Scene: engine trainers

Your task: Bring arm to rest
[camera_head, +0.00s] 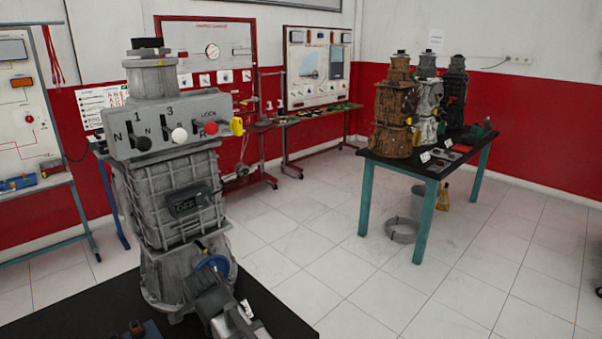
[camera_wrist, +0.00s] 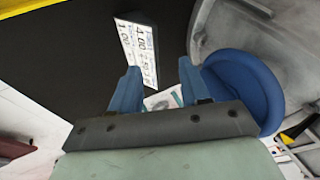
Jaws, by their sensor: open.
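My gripper (camera_wrist: 158,84) shows in the wrist view with its two blue fingers apart and nothing held between them. A round blue knob or wheel (camera_wrist: 245,85) is close beside the right finger; I cannot tell whether they touch. In the head view a blue wheel (camera_head: 213,262) sits low on the front of the grey engine trainer (camera_head: 180,205). The trainer stands upright on a black table (camera_head: 95,316). A grey jointed part, perhaps my arm, is in front of its base, and the fingers are not clear there.
The trainer's panel (camera_head: 168,122) carries black, white and red knobs and a yellow one. A white printed card (camera_wrist: 136,48) lies on the dark surface by the fingers. A second table (camera_head: 430,165) with several engines stands at the back right. Open tiled floor lies between.

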